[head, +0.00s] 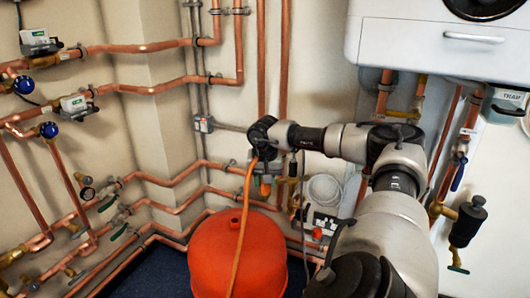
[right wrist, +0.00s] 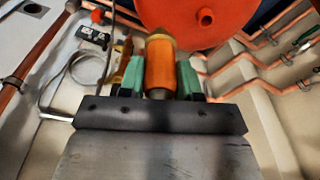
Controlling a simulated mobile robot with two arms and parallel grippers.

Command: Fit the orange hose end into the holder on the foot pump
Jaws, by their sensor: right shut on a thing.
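My right gripper (head: 264,168) is at the middle of the head view, in front of the back wall and above a red rounded tank. In the right wrist view its two green-padded fingers (right wrist: 160,80) are shut on the orange hose end (right wrist: 160,62), one pad on each side. The orange hose (head: 242,215) runs from near the gripper down across the front of the tank and out of the bottom of the head view. I cannot make out the foot pump or its holder in either view. My left gripper is not in view.
The red tank (head: 210,250) stands on the dark blue floor below the gripper. Copper pipes (head: 150,208) with valves line the walls. A socket (head: 325,222) and a coiled pale cable (head: 324,188) are behind my arm. A white boiler (head: 420,45) hangs at upper right.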

